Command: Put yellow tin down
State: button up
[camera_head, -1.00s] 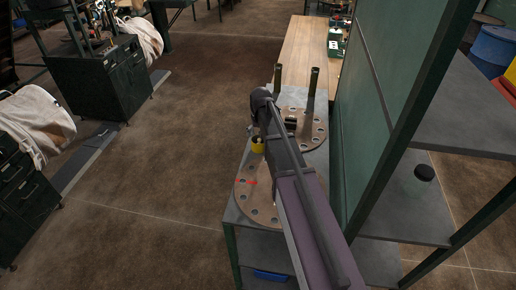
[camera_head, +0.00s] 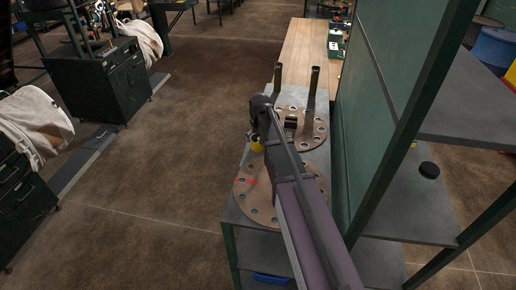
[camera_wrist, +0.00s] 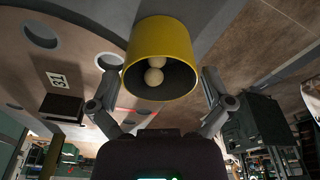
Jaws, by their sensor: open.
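The yellow tin (camera_wrist: 160,50) is in front of my gripper in the wrist view, with its open mouth facing the camera and two pale round things inside. My gripper (camera_wrist: 160,95) is open, one finger on each side of the tin, with gaps visible near the fingertips. In the head view the yellow tin (camera_head: 257,146) shows as a small patch beside my arm's end, over or at the left edge of the grey bench between two round plates. My gripper (camera_head: 254,138) there is mostly hidden by my arm. Contact between tin and bench cannot be told.
A brown round plate with holes (camera_head: 248,205) lies on the near bench, partly under my arm. Another holed plate (camera_head: 312,140) with two upright posts (camera_head: 313,85) lies behind. A green partition (camera_head: 385,120) stands close on the right. Open floor (camera_head: 170,150) lies left.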

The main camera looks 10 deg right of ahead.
jog(key=shift+w+f+b, duration=0.15)
jog(key=shift+f+b, duration=0.4)
jog(key=shift+f, duration=0.35)
jog(key=c, duration=1.1)
jog(key=shift+r, duration=0.15)
notch_tip(320, 180, up, 10)
jog(key=p, duration=1)
